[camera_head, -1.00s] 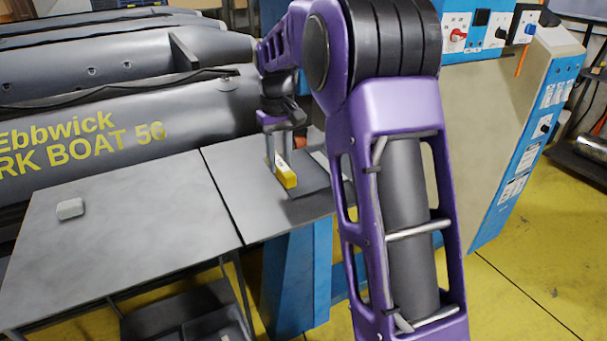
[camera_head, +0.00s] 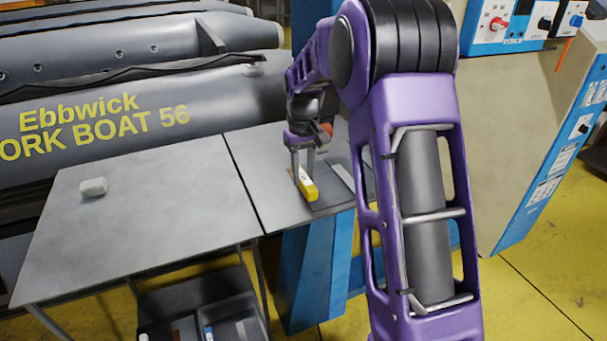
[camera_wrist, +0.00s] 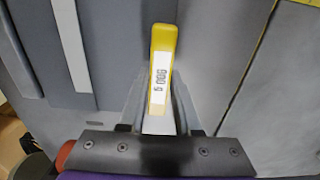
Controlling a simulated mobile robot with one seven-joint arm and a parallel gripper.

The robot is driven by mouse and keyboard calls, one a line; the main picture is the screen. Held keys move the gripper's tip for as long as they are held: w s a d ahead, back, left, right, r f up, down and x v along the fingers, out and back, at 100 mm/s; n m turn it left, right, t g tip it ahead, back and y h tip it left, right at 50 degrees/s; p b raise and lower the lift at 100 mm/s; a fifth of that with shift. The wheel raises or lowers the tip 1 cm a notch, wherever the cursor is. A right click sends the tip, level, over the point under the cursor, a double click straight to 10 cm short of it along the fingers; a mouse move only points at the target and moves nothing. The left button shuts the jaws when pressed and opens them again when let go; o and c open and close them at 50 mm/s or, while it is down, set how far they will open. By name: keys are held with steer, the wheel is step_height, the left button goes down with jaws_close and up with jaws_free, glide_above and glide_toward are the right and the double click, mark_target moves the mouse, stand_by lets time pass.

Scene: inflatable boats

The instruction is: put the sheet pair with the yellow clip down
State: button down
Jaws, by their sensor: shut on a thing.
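The yellow clip (camera_head: 307,187) has a white label and sits above the right-hand grey table panel. My gripper (camera_head: 304,174) is shut on it from above. In the wrist view the clip (camera_wrist: 163,45) stands between my two fingers (camera_wrist: 160,105), its printed label facing the camera. The dark grey sheet pair (camera_head: 328,196) lies flat at the clip, near the panel's front edge; my arm hides its right part. A pale strip (camera_head: 343,177) runs beside the clip, also seen in the wrist view (camera_wrist: 70,45). I cannot tell whether the sheets touch the panel.
A grey inflatable boat (camera_head: 200,105) lies behind the table. A dark bin (camera_head: 195,305) with small items stands below. A blue and beige control cabinet (camera_head: 510,130) stands at the right.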

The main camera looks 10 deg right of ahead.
steer(key=shift+f, duration=0.1)
steer(key=c, duration=0.6)
jaws_free()
step_height(320, 180, up, 12)
steer(key=p, duration=0.2)
